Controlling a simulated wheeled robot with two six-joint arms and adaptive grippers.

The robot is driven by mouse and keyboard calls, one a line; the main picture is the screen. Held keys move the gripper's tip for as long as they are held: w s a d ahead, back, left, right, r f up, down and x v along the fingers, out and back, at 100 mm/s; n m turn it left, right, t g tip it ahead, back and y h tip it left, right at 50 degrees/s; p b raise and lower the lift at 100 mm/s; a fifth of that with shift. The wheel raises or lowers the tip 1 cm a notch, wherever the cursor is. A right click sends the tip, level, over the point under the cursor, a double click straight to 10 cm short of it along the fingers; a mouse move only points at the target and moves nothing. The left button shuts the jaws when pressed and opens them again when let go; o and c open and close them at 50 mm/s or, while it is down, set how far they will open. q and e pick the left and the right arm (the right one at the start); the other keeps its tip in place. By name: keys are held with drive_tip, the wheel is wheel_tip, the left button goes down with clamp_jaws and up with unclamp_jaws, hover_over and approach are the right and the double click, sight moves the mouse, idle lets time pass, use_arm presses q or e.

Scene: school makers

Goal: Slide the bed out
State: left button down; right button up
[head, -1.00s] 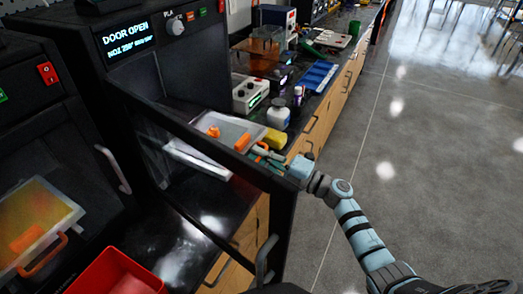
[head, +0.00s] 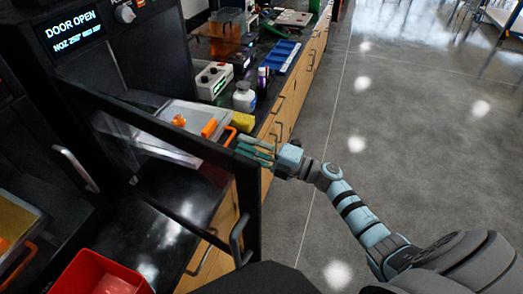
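The bed (head: 191,113) is a light grey plate with small orange pieces on it. It lies level and shows past the black-framed door of the open printer, partly seen through the door's clear pane. Its orange handle (head: 230,137) is at the right end, facing my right gripper. My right gripper (head: 240,149) has green fingers that look spread apart, with nothing seen between them. The fingertips are close to the handle, just right of and below it; whether they touch is unclear. My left gripper is out of view.
The printer's open door (head: 160,130) stands in front of the bed. A yellow sponge (head: 241,121), a white bottle (head: 244,97) and a control box (head: 212,79) are on the counter behind. A red bin (head: 100,274) is at lower left.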

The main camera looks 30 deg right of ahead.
drive_tip(key=v, duration=0.7)
drive_tip(key=shift+d, duration=0.2)
drive_tip(key=shift+s, duration=0.15)
